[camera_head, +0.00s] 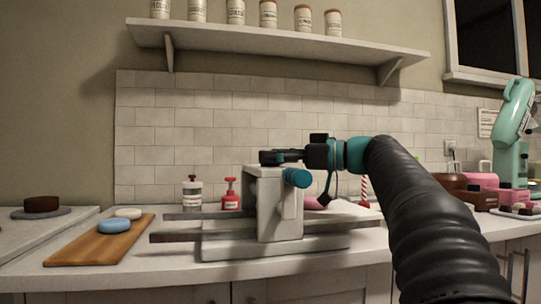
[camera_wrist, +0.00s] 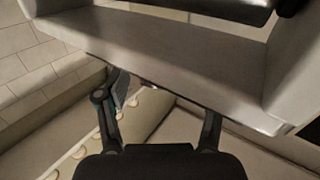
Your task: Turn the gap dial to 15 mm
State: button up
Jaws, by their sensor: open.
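A pale grey machine (camera_head: 262,248) stands on the counter, with an upright post and long flat bars low on its sides. A teal round knob (camera_head: 297,177) sticks out near the top of the post; no scale or number is readable, and I cannot tell for sure that it is the gap dial. My gripper (camera_head: 272,157) is at the top of the post, above and left of the knob. In the wrist view my gripper (camera_wrist: 160,98) has its two fingers spread with nothing seen between them, close to a large grey surface (camera_wrist: 170,45).
A red bottle (camera_head: 231,195) and a white bottle (camera_head: 192,192) stand behind the machine. A wooden board (camera_head: 75,252) with round pieces lies left. A wall shelf (camera_head: 285,43) with several jars hangs above. A mint mixer (camera_head: 512,135) stands far right.

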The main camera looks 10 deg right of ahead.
jog(key=shift+w+a, duration=0.25)
jog(key=shift+a, duration=0.2)
jog(key=c, duration=1.2)
jog(key=shift+o, duration=0.2)
jog(key=shift+w+r+n+g+y+p, duration=0.15)
jog(key=shift+n+g+y+p, duration=0.45)
jog(key=shift+g, duration=0.35)
jog(key=shift+s+r+n+g+y+p, duration=0.1)
jog(key=shift+n+g+y+p, duration=0.3)
jog(key=shift+n+g+p, duration=0.9)
jog(key=shift+g, duration=0.55)
jog(key=shift+f+n+g+y, duration=0.15)
jog(key=shift+n+g+y, duration=0.15)
jog(key=shift+g, duration=0.2)
